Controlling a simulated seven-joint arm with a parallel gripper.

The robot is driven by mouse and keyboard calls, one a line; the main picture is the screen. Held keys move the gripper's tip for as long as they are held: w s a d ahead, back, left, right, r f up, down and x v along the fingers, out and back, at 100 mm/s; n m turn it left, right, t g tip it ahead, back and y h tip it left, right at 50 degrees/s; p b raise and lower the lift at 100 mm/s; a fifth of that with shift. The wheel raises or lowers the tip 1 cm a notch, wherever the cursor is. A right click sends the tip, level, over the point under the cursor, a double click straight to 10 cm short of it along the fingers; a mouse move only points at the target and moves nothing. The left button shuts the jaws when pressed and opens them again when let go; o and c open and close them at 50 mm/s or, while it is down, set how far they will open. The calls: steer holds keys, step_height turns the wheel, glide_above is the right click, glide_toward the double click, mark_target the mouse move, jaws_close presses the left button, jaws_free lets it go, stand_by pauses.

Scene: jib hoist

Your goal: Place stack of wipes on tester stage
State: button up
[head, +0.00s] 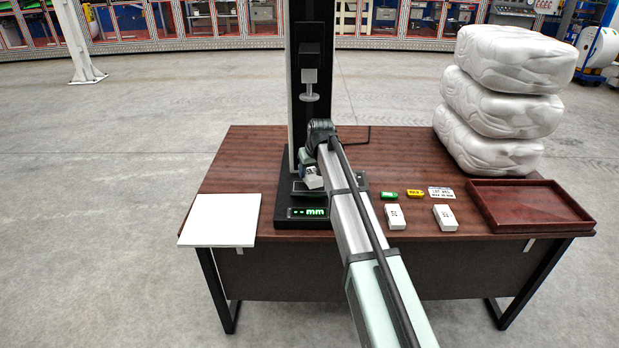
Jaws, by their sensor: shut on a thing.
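The tester (308,72) stands at the back middle of the table, with a dark column, a light presser foot (310,90) and a green display reading "-- mm". Its stage, low on the base, is partly hidden by my arm. My gripper (308,172) is low over the stage area, below the presser foot. It is shut on a small white thing (314,181), which seems to be the stack of wipes. The jaws are small and partly hidden, so I cannot tell whether the white thing touches the stage.
A flat white board (218,220) lies at the table's left corner. Two white blocks (395,216) (445,218), a green item (388,194), a yellow item (415,193) and a label card (441,193) lie right of my arm. A red-brown tray (530,228) and stacked white bundles (505,100) stand farther right.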

mark_target(311, 172)
steer(key=shift+w+a, duration=0.15)
steer(key=shift+w, duration=0.3)
steer(key=shift+f, duration=1.75)
steer(key=shift+f, duration=0.1)
steer(key=o, duration=1.1)
steer(key=shift+c, duration=0.2)
steer(key=v, duration=1.2)
